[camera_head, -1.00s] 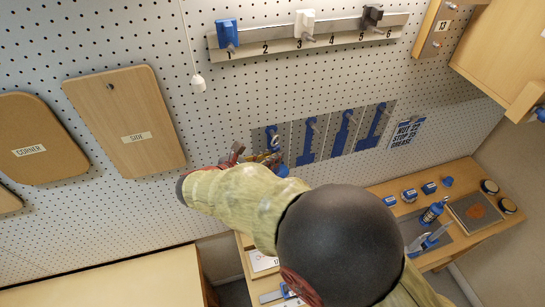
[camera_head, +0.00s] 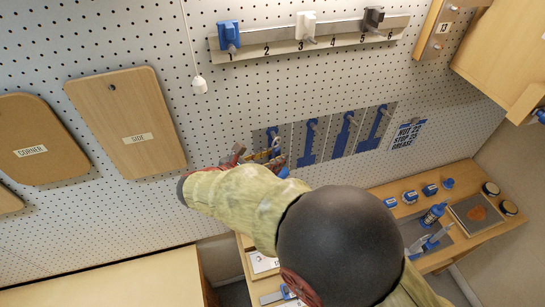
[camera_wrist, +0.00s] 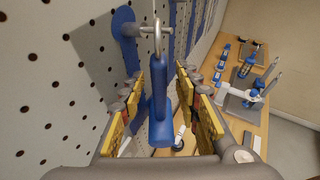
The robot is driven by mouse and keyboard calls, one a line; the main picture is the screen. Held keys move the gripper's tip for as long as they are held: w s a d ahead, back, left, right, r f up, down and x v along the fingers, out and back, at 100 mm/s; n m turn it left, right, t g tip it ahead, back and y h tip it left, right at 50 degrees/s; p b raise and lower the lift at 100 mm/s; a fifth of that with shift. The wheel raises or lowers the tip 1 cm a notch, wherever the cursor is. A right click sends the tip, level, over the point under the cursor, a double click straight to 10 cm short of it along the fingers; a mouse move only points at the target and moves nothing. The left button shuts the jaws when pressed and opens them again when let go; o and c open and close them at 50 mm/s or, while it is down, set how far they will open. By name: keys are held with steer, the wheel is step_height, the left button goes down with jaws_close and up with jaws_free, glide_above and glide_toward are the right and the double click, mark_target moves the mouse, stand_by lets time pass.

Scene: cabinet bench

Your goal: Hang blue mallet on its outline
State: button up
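The blue mallet (camera_wrist: 160,125) is upright in the wrist view, with a metal loop (camera_wrist: 157,38) at its top. The loop is at a metal peg (camera_wrist: 145,30) that sticks out of the pegboard, and it looks to be around the peg. A blue painted outline (camera_wrist: 122,22) shows behind it on a grey panel. My gripper (camera_wrist: 165,95) has its yellow-padded fingers on both sides of the mallet, with gaps visible, so it looks open. In the head view my gripper (camera_head: 257,156) is at the leftmost outline panel, and my arm hides most of the mallet.
Three more outline panels (camera_head: 346,132) with pegs lie to the right. A numbered rail (camera_head: 280,42) with hooks is above. A side board (camera_head: 127,120) hangs to the left. A wooden bench (camera_head: 465,235) with tools stands at the lower right.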

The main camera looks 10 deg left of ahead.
steer(key=shift+s, duration=0.1)
steer(key=v, duration=1.1)
steer(key=shift+s+a+r, duration=0.15)
steer(key=shift+s+a, duration=0.1)
steer(key=shift+a, duration=0.05)
steer(key=s+d+f+m+g+y+b, duration=0.3)
steer(key=s+d+f+m+g, duration=0.4)
steer(key=s+d+f+m, duration=0.3)
steer(key=s+d+f+m+y+b, duration=0.2)
steer(key=d+m+b, duration=0.7)
steer(key=d, duration=0.3)
steer(key=s+d+f+m+t+y+b, duration=0.1)
steer(key=s+d+f+m+y+b, duration=0.1)
steer(key=d+m+b, duration=0.7)
steer(key=s+d+m, duration=0.1)
steer(key=d, duration=0.2)
steer(key=shift+f+y, duration=0.25)
steer(key=shift+y, duration=0.15)
